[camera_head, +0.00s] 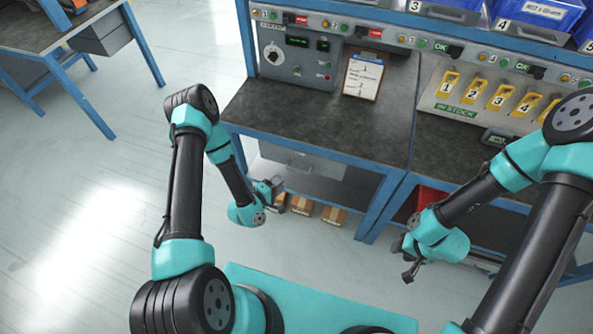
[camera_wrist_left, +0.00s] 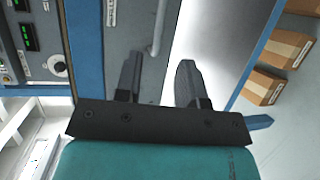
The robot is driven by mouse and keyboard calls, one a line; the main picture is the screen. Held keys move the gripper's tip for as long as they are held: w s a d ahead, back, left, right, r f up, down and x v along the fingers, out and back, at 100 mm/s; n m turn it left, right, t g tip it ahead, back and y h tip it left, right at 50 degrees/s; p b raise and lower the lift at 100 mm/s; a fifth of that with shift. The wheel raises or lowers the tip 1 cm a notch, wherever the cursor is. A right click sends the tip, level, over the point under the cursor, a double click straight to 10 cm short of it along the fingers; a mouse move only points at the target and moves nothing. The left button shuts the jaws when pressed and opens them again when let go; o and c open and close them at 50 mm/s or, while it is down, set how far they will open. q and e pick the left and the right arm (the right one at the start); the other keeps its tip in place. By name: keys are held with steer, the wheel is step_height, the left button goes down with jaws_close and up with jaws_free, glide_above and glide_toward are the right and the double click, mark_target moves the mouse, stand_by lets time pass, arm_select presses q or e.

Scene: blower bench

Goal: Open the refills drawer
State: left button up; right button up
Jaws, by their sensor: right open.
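A grey drawer front (camera_head: 305,160) hangs under the dark top of the left bench and looks shut. The left wrist view shows this drawer front (camera_wrist_left: 125,40) close up, with a pale label (camera_wrist_left: 110,12) too small to read and a bar handle (camera_wrist_left: 159,25). My left gripper (camera_head: 272,190) is in front of the bench, below the worktop. Its fingers (camera_wrist_left: 158,82) are apart and empty; the handle's end lies ahead, between their lines, with no contact visible. My right gripper (camera_head: 406,266) is open and empty, low in front of the right bench.
A control panel (camera_head: 297,62) and a clipboard (camera_head: 362,77) are at the back of the worktop. A red bin (camera_head: 428,197) sits under the right bench.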

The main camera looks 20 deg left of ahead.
mark_target(296, 170)
arm_select(q)
steer(key=x, duration=1)
steer(key=shift+w+d+f, duration=0.1)
steer(key=shift+w+f, duration=0.05)
steer(key=shift+w, duration=0.1)
jaws_close()
